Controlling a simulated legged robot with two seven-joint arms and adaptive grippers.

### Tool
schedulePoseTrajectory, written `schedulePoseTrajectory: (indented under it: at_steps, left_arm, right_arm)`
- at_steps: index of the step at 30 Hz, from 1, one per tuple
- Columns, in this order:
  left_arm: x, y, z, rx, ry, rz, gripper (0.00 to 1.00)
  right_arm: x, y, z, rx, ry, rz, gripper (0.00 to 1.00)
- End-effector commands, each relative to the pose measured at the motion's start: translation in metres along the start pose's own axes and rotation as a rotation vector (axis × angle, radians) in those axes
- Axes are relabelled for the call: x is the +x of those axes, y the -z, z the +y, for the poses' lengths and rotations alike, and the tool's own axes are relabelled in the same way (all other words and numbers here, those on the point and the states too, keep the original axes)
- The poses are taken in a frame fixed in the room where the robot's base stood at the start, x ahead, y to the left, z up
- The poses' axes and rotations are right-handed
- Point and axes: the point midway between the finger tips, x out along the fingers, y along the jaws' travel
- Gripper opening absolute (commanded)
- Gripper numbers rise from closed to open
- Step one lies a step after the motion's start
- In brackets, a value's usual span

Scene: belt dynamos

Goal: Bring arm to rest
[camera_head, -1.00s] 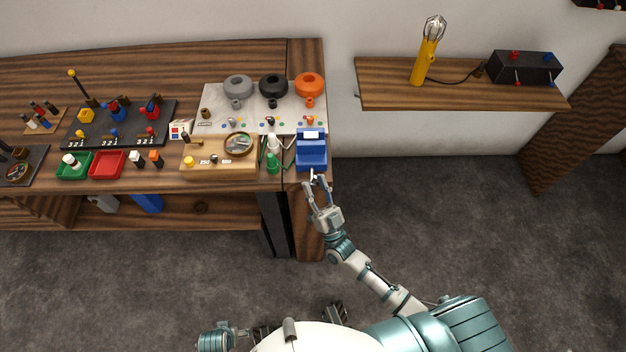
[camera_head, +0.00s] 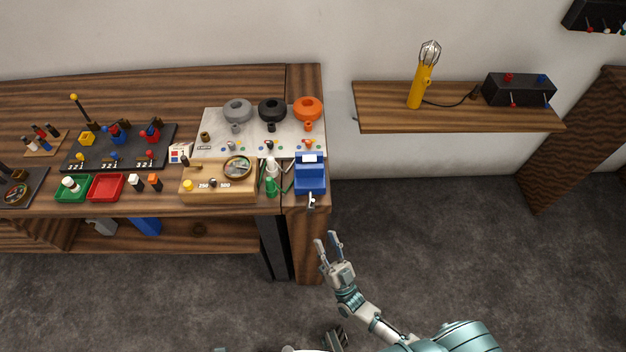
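My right gripper (camera_head: 328,240) is in the lower middle of the head view. Its two fingers are spread apart with nothing between them. It hangs over the dark floor, in front of the workbench's right end and below the blue device (camera_head: 310,176). A clear gap separates the fingertips from that device and its small silvery lever (camera_head: 311,201). The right forearm runs down to the lower right. A small dark part of mine shows at the bottom edge near the middle, but I cannot tell whether it belongs to the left gripper.
The wooden workbench (camera_head: 225,80) carries a wooden box with a dial (camera_head: 217,183), green (camera_head: 72,188) and red (camera_head: 105,187) trays, and grey, black and orange rings. A wall shelf (camera_head: 455,118) holds a yellow lamp (camera_head: 420,85). Open floor lies right of the bench.

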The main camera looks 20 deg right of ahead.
Motion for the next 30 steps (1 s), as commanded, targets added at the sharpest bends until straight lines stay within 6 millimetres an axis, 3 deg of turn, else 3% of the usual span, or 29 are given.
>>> schedulePoseTrajectory:
  at_steps: [8, 11, 14, 17, 18, 20, 21, 24, 27, 30]
  left_arm:
    - [-0.002, 0.002, 0.000, 0.000, 0.000, 0.006, 0.89]
    - [0.012, -0.004, 0.000, 0.001, 0.000, -0.008, 0.89]
    - [0.027, -0.009, 0.001, 0.003, -0.001, -0.012, 0.89]
    - [0.045, -0.018, 0.002, 0.005, -0.002, -0.020, 0.89]
    - [0.051, -0.022, 0.002, 0.006, -0.002, -0.022, 0.89]
    - [0.061, -0.028, 0.002, 0.007, -0.002, -0.025, 0.89]
    - [0.068, -0.032, 0.002, 0.008, -0.002, -0.027, 0.89]
    - [0.081, -0.044, 0.003, 0.010, -0.003, -0.034, 0.89]
    - [0.091, -0.052, 0.003, 0.012, -0.004, -0.037, 0.89]
    - [0.097, -0.059, 0.004, 0.013, -0.004, -0.041, 0.89]
  right_arm:
    - [-0.001, -0.009, -0.001, -0.006, 0.005, -0.048, 0.38]
    - [-0.011, -0.039, -0.003, -0.024, 0.020, -0.207, 0.38]
    - [-0.041, -0.088, -0.002, -0.054, 0.033, -0.485, 0.38]
    - [-0.098, -0.137, 0.005, -0.084, 0.025, -0.829, 0.38]
    - [-0.127, -0.152, 0.009, -0.094, 0.016, -0.970, 0.38]
    - [-0.175, -0.168, 0.017, -0.108, -0.007, -1.181, 0.38]
    - [-0.208, -0.174, 0.021, -0.114, -0.027, -1.317, 0.38]
    - [-0.286, -0.172, 0.030, -0.126, -0.080, -1.621, 0.38]
    - [-0.348, -0.156, 0.035, -0.131, -0.135, -1.862, 0.38]
    - [-0.389, -0.139, 0.037, -0.132, -0.178, -2.026, 0.38]
